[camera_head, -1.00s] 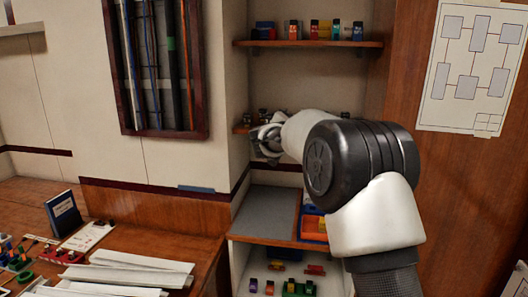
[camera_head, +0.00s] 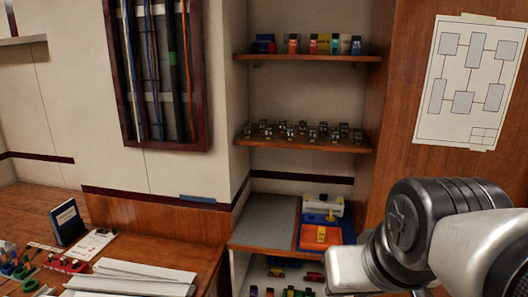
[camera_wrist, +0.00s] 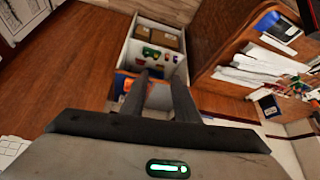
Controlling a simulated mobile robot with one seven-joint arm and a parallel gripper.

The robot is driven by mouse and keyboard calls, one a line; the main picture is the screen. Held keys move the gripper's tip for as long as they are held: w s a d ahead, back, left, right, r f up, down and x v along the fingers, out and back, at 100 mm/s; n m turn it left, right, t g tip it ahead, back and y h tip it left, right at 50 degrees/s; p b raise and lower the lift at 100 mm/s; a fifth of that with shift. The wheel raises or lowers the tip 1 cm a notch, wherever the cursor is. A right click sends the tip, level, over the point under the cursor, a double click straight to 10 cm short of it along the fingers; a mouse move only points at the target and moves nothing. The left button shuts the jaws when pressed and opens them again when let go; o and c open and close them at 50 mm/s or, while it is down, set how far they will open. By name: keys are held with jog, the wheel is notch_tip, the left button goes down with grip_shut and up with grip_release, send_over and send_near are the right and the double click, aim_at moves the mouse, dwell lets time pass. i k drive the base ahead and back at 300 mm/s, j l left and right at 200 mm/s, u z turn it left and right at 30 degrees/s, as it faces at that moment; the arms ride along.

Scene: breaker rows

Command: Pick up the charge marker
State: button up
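I cannot tell for sure which thing is the charge marker. A small yellow piece (camera_head: 321,235) sits on an orange tray (camera_head: 310,244) on the lower shelf in the head view. Several small dark breaker-like pieces (camera_head: 301,130) stand in rows on the middle shelf. Several coloured blocks (camera_head: 313,45) stand on the top shelf. My gripper (camera_wrist: 160,78) is open and empty in the wrist view, its two dark fingers apart, above the floor and facing the low cabinet. In the head view the gripper itself is not visible; only my arm shows at lower right.
A grey mat (camera_head: 264,221) covers the lower shelf's left side. A white box (camera_head: 323,206) stands behind the orange tray. The workbench (camera_head: 24,212) at left holds papers (camera_head: 130,278), a blue book (camera_head: 67,222) and small parts. A diagram (camera_head: 470,82) hangs on the right wall.

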aim_at(322, 230)
jog(key=i+l+z, duration=0.15)
jog(key=i+z, duration=0.25)
jog(key=i, duration=0.2)
jog(key=i+j+z, duration=0.1)
jog(key=i+z, duration=0.35)
jog(key=i, duration=0.15)
